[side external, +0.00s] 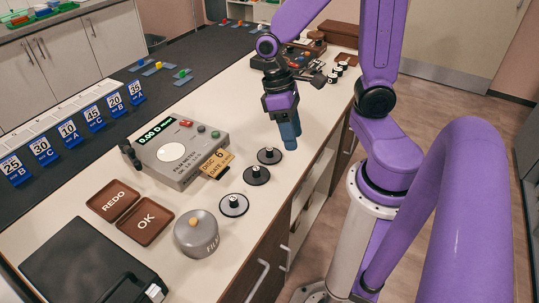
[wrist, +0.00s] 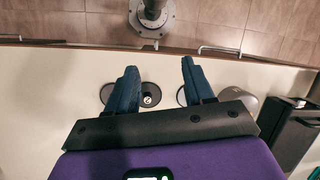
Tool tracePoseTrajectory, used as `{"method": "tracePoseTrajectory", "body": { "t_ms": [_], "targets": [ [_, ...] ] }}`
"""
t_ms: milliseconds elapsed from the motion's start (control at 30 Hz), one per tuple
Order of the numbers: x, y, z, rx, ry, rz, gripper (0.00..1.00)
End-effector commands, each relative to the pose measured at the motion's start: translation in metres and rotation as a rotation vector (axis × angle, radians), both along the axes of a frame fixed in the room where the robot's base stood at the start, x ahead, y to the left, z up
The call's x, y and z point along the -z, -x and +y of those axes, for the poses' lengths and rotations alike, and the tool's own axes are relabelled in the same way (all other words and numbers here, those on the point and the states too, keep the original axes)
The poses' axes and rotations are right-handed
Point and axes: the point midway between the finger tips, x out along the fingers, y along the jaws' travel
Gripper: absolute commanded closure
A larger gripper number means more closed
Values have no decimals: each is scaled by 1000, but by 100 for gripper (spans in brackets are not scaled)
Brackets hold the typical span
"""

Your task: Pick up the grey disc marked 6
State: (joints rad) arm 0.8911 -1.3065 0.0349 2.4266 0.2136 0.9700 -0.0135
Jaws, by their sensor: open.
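Three small discs with knobs lie in a row on the white counter: a dark one (side external: 269,157), another dark one (side external: 256,177) and a paler-topped one (side external: 233,207). I cannot read a 6 on any of them. My gripper (side external: 289,143) is open and empty, pointing down above the counter near the farthest disc. In the wrist view its blue fingers (wrist: 157,72) are spread. The middle disc (wrist: 150,95) shows between them, with a small unreadable mark. The fingers partly cover the left disc (wrist: 106,93) and the right disc (wrist: 182,97).
A grey film meter (side external: 178,150) stands beside the discs, with a yellow card (side external: 216,165) reading DISC 6. A grey film canister (side external: 196,235), brown REDO (side external: 113,200) and OK (side external: 146,219) trays and a black case (side external: 85,265) are nearer. The counter's edge is close to the discs.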

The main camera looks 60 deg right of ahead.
Motion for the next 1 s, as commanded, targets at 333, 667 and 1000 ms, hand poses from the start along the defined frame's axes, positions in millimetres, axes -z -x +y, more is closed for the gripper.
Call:
{"method": "tracePoseTrajectory", "body": {
  "t_ms": [333, 667, 1000],
  "targets": [
    [28, -26, -51, 562, -49, 231, 48],
    [53, -36, -103, 1085, -184, 421, 48],
    [80, -31, -159, 1615, -410, 587, 48]
  ]
}}
